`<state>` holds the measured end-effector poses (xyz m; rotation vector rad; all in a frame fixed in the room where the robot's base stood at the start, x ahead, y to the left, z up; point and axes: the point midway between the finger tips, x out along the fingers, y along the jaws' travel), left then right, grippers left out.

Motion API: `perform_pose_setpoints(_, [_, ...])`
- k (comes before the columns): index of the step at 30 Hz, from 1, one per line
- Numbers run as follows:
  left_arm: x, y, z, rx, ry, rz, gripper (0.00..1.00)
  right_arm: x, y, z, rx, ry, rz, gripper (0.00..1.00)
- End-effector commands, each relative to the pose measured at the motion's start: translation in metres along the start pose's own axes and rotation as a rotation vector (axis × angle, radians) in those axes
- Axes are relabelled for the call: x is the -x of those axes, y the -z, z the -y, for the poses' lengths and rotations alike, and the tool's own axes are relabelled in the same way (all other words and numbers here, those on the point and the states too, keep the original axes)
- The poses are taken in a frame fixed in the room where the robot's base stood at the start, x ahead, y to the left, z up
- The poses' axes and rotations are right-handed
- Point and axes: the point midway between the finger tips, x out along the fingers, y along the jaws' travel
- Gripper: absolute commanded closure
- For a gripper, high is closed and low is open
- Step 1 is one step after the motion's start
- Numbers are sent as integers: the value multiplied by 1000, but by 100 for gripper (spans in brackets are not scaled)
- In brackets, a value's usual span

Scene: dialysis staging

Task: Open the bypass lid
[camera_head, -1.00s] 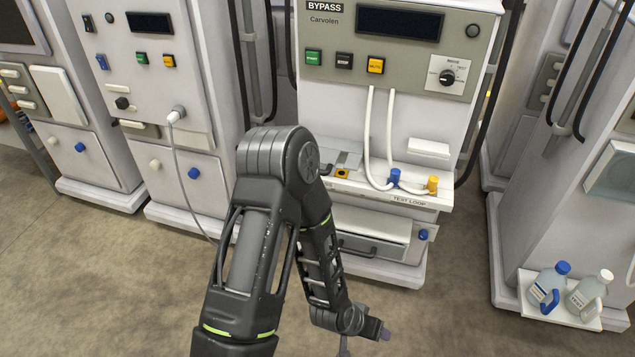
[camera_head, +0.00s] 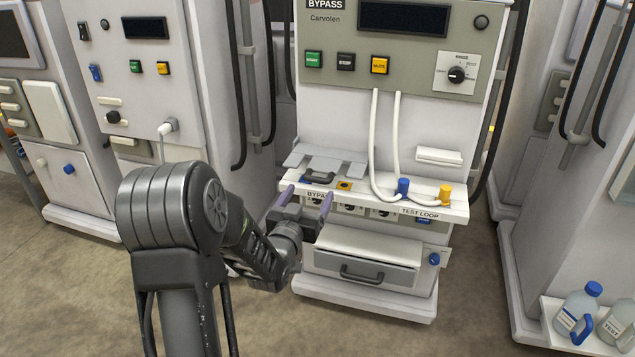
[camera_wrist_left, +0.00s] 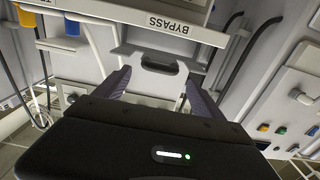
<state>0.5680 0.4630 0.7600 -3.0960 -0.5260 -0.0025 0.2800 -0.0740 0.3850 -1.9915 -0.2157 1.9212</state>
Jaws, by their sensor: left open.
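The bypass lid (camera_head: 343,167) is a grey plate lying roughly flat at the left end of the console's shelf, and it looks shut. A dark handle (camera_head: 318,179) is at its front, above the BYPASS label. In the left wrist view the dark handle (camera_wrist_left: 158,64) shows between my fingers, and the label is upside down. My left gripper (camera_head: 307,197) is open and empty, with its two purple fingers spread at the shelf's front edge, just in front of the handle. It also shows in the left wrist view (camera_wrist_left: 160,76). I cannot tell whether a finger touches anything. My right gripper is not in view.
White hoses run down to a blue connector (camera_head: 403,187) and a yellow connector (camera_head: 445,194) on the shelf's right. A drawer (camera_head: 368,256) juts out below. Other machines stand on both sides. Bottles (camera_head: 578,308) stand at lower right. The floor in front is clear.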

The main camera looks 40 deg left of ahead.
Motion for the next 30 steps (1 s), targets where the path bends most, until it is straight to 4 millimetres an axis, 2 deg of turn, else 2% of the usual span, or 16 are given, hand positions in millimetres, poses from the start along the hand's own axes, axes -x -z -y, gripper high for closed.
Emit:
perform_pose_setpoints(16, [-70, -1, -1, 0, -2, 1, 21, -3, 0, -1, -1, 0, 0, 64])
perform_pose_setpoints(26, [-75, -1, -1, 1, -1, 2, 21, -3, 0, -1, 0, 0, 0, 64])
perform_pose_setpoints(30, [-75, -1, -1, 1, -1, 2, 31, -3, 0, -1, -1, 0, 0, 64])
